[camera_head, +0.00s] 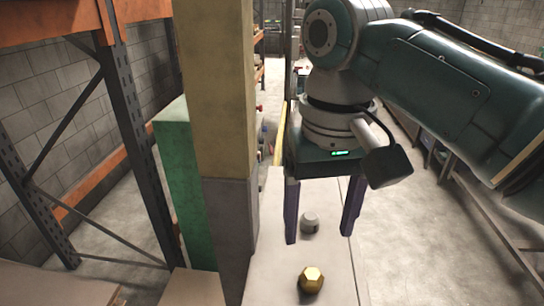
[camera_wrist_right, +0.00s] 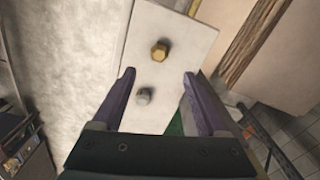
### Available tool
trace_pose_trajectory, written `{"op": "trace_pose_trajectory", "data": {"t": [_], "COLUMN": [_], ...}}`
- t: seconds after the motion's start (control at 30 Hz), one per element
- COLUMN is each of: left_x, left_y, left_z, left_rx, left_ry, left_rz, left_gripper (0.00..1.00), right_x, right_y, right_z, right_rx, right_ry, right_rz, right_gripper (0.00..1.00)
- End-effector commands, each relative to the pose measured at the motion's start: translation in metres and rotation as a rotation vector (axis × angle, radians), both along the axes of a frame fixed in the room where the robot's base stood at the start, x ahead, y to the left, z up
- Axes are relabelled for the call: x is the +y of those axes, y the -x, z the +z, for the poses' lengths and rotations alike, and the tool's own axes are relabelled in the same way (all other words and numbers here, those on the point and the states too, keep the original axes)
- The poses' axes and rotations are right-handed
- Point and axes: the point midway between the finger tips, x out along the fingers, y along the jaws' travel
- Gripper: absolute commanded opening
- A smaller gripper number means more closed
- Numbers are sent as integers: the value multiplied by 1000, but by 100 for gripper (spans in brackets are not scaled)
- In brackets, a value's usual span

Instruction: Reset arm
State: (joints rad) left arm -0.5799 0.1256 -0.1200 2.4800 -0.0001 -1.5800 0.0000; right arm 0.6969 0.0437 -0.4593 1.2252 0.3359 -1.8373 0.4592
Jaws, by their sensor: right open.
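My right gripper (camera_head: 321,224) hangs with its two purple fingers pointing down and spread apart, empty. It is above a pale table (camera_head: 275,240). A grey faceted object (camera_head: 310,222) stands on the table and shows between the fingers in the head view. A gold faceted object (camera_head: 311,279) stands nearer the front. In the right wrist view the fingers (camera_wrist_right: 163,84) are apart, with the grey object (camera_wrist_right: 144,96) between them in the picture and the gold object (camera_wrist_right: 159,50) beyond. Neither object appears gripped. My left gripper is not in view.
A tall yellow-and-grey pillar (camera_head: 218,90) and a green block (camera_head: 178,185) stand left of the table. Orange-and-black shelving (camera_head: 130,110) fills the far left. A low bench or rail (camera_head: 480,205) runs along the right. Open concrete floor (camera_head: 400,250) lies right of the table.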

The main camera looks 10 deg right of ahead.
Motion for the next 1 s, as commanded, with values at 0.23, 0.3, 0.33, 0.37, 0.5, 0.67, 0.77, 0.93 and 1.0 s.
{"op": "trace_pose_trajectory", "data": {"t": [0.23,0.3,0.33,0.37,0.5,0.67,0.77,0.93,1.0], "left_x": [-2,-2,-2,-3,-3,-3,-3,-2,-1], "left_y": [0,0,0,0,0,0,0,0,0], "left_z": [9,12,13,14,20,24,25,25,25], "left_rx": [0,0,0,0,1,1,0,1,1], "left_ry": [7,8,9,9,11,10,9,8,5], "left_rz": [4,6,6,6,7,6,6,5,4], "left_gripper": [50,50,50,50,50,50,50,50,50], "right_x": [4,0,-2,-6,-28,-54,-65,-71,-71], "right_y": [51,75,85,96,144,184,198,205,205], "right_z": [-34,-42,-43,-44,-38,-18,-7,0,0], "right_rx": [-59,-94,-110,-129,-206,-273,-296,-311,-311], "right_ry": [-78,-98,-104,-105,-86,-29,0,20,20], "right_rz": [82,106,114,121,148,175,189,198,198], "right_gripper": [76,76,76,76,76,76,76,76,76]}}
